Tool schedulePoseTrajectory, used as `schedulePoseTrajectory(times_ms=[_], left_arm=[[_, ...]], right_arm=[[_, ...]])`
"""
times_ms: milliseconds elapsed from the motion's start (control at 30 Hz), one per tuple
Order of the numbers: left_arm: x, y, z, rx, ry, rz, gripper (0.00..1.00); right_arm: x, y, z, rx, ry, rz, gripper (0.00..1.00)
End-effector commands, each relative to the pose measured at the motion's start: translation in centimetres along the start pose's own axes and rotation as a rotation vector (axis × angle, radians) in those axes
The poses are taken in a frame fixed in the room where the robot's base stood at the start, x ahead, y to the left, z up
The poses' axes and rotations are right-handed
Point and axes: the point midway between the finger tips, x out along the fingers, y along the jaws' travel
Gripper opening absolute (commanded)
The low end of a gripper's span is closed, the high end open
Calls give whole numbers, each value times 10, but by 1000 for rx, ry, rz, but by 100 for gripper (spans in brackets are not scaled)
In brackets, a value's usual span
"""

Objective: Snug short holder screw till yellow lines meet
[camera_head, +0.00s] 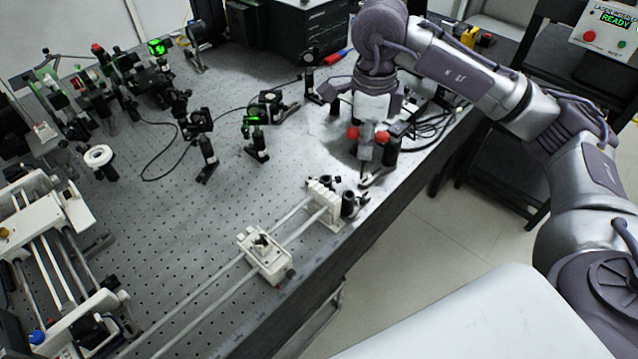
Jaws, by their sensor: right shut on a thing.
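My right gripper (377,152) points down at the right edge of the optical bench, with its jaws shut on a small part. The part is mostly hidden between the fingers; it appears to be the short holder's screw. Two red round knobs (353,132) show at the gripper. A small metal piece (376,177) shows on the bench just below the fingers. The yellow lines are too small or hidden to make out. My left gripper is not in view.
A white rail slide with a carriage (264,258) lies in front of the gripper. Black posts and optics mounts (257,142) stand to the left. Cables (432,125) lie behind on the right. The perforated bench top (185,235) has free room at centre left.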

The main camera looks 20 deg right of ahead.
Motion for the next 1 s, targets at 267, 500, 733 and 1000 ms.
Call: schedulePoseTrajectory(times_ms=[267, 500, 733, 1000], left_arm=[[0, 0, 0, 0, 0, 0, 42], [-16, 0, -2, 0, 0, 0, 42], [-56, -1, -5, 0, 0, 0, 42], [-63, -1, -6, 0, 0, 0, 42]], right_arm=[[0, 0, 0, 0, 0, 0, 0], [-7, -6, 17, 1, -7, 8, 0], [-7, -26, 77, 2, -8, 11, 0], [3, -33, 99, -1, 0, -2, 0]])
